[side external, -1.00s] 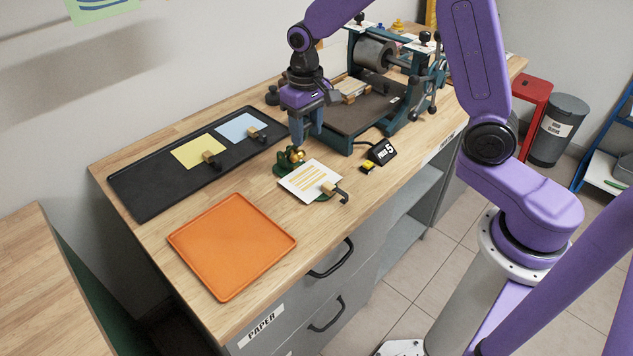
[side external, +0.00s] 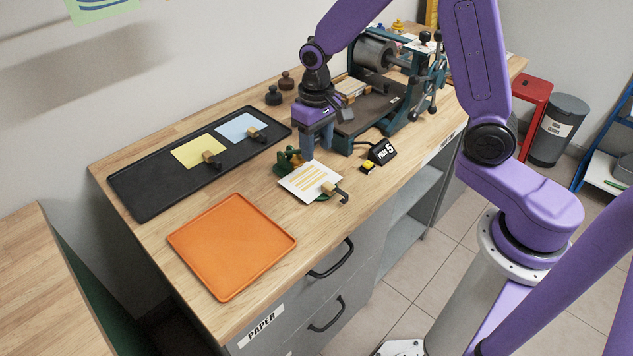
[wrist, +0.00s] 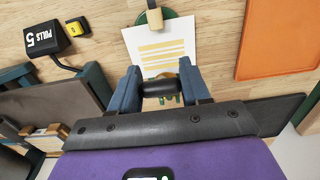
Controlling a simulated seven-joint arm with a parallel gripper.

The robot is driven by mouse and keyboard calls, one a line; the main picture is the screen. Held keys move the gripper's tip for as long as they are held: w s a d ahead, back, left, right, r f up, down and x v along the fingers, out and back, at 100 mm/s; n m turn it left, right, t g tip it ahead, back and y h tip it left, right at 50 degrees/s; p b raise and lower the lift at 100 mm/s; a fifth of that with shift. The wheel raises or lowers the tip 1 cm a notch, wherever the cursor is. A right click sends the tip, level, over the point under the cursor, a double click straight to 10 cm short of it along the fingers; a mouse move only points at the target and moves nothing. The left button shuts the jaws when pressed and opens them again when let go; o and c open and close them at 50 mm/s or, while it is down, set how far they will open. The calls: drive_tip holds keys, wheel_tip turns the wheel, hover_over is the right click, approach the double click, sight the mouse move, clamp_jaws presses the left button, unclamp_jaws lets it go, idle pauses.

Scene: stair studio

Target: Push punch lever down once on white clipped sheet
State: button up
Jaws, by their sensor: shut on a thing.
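The green punch (side external: 284,161) stands on the wooden bench, with the white sheet (side external: 312,183) with yellow lines lying at its front. A wooden clip (side external: 328,189) with a dark hook holds the sheet's front right edge; sheet (wrist: 160,48) and clip (wrist: 155,18) also show in the wrist view. My gripper (side external: 308,154) is low over the punch, just behind the sheet. In the wrist view its blue fingers (wrist: 158,88) are shut on a dark cylindrical bar, which looks like the punch lever's handle (wrist: 158,89). Most of the punch is hidden beneath my gripper there.
An orange tray (side external: 230,245) is empty at front left. A black tray (side external: 150,195) holds a yellow and a blue clipped sheet. A black counter reading "PULLS 5" (side external: 382,152) and a small yellow button (side external: 368,167) are right of the punch. A roller press (side external: 375,90) stands behind.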

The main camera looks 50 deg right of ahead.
drive_tip(key=shift+s+f, duration=0.7)
drive_tip(key=shift+f, duration=0.15)
drive_tip(key=shift+s+f, duration=0.55)
drive_tip(key=shift+f, duration=0.2)
drive_tip(key=shift+s+f, duration=0.2)
drive_tip(key=shift+f, duration=0.3)
drive_tip(key=shift+s+f, duration=0.2)
drive_tip(key=shift+f, duration=0.25)
drive_tip(key=shift+f, duration=0.4)
drive_tip(key=shift+w+r, duration=0.1)
drive_tip(key=shift+r, duration=0.55)
